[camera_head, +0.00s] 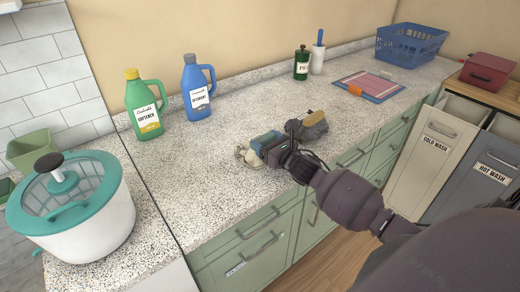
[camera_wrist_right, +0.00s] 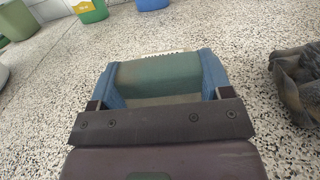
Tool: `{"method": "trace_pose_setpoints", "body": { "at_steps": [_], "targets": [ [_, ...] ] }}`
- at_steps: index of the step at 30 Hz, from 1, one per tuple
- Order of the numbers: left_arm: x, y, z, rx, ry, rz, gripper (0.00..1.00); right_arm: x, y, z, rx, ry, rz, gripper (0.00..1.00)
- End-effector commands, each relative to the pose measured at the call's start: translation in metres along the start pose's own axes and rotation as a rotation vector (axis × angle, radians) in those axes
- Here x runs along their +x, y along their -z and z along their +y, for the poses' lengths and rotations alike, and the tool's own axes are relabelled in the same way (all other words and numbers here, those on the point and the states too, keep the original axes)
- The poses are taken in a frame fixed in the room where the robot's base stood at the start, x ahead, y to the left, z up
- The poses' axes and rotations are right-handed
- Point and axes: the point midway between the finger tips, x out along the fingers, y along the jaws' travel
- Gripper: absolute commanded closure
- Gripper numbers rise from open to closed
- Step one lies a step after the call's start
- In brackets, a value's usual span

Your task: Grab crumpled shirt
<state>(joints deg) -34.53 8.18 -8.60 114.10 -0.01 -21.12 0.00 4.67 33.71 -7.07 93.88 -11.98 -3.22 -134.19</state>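My right gripper (camera_head: 268,143) is low over the counter in the head view. In the right wrist view its fingers (camera_wrist_right: 160,88) are spread wide, with a teal-green thing (camera_wrist_right: 160,76) between the blue sides. I cannot tell whether it touches them. A grey-brown crumpled cloth (camera_head: 314,128) lies on the counter beside the gripper, on its right; it also shows at the right edge of the wrist view (camera_wrist_right: 300,82). A small beige crumpled thing (camera_head: 247,156) shows left of the gripper. Which cloth is the shirt is unclear. My left gripper is out of view.
A green softener bottle (camera_head: 144,108) and a blue detergent bottle (camera_head: 196,88) stand at the back. A white and teal spinner tub (camera_head: 78,222) is at left. A blue basket (camera_head: 410,45) and red box (camera_head: 487,72) are at far right. The speckled counter (camera_head: 225,135) before the bottles is clear.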

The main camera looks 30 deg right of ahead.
Motion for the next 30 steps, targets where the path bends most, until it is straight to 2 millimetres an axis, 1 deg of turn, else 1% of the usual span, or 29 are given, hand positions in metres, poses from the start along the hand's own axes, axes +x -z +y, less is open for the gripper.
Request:
{"method": "trace_pose_setpoints", "body": {
  "at_steps": [1,2,3,10,14,17,20,27,30],
  "targets": [
    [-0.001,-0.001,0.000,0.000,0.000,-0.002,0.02,0.000,0.000,0.000,-0.001,0.000,0.000,0.51],
    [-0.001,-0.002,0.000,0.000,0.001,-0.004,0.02,0.000,0.000,0.000,-0.001,0.000,0.000,0.55],
    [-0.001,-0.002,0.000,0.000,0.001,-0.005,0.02,0.000,-0.001,0.000,-0.001,-0.001,-0.001,0.57],
    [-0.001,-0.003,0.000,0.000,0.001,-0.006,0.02,0.000,-0.002,0.000,-0.002,-0.001,-0.002,0.57],
    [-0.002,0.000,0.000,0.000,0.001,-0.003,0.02,0.000,-0.012,0.000,-0.004,-0.002,-0.003,0.57],
    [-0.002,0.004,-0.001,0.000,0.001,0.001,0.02,0.000,-0.028,0.000,-0.006,-0.002,-0.004,0.57],
    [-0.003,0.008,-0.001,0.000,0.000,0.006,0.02,0.000,-0.050,0.000,-0.007,-0.004,-0.006,0.57],
    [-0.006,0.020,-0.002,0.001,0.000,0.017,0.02,0.000,-0.114,0.000,-0.009,-0.003,-0.006,0.57],
    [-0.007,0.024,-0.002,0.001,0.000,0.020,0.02,0.000,-0.138,0.000,-0.008,-0.003,-0.005,0.57]
  ]
}}
